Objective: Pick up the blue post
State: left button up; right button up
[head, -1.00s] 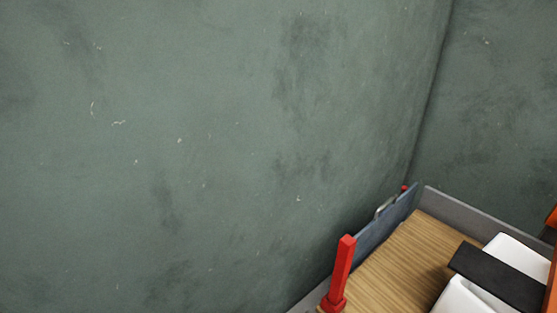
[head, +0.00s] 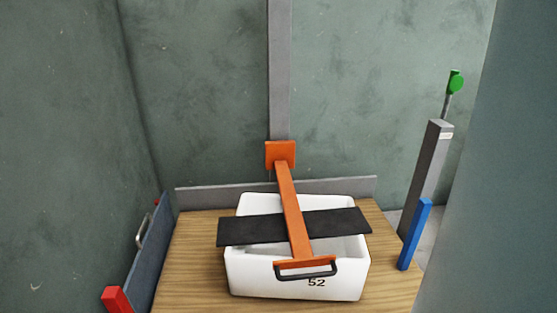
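The blue post (head: 414,235) stands at the right edge of the wooden table (head: 190,262), close to the grey pillar, leaning slightly in the picture. It is a plain upright square bar. Its foot is near the table's right edge, and I cannot tell how it is fixed there. Neither of my grippers is in the head view.
A white bin (head: 305,283) marked 52 stands mid-table under a black plate (head: 240,230) and an orange lever (head: 289,205). A red post (head: 116,299) and a grey-blue panel (head: 149,262) are at left. A grey pillar (head: 425,175) with a green knob (head: 456,82) stands behind the post.

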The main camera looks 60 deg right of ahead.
aim_at(422, 211)
jog(key=k+l+z, duration=0.1)
jog(key=z, duration=2.65)
jog(key=l, duration=0.1)
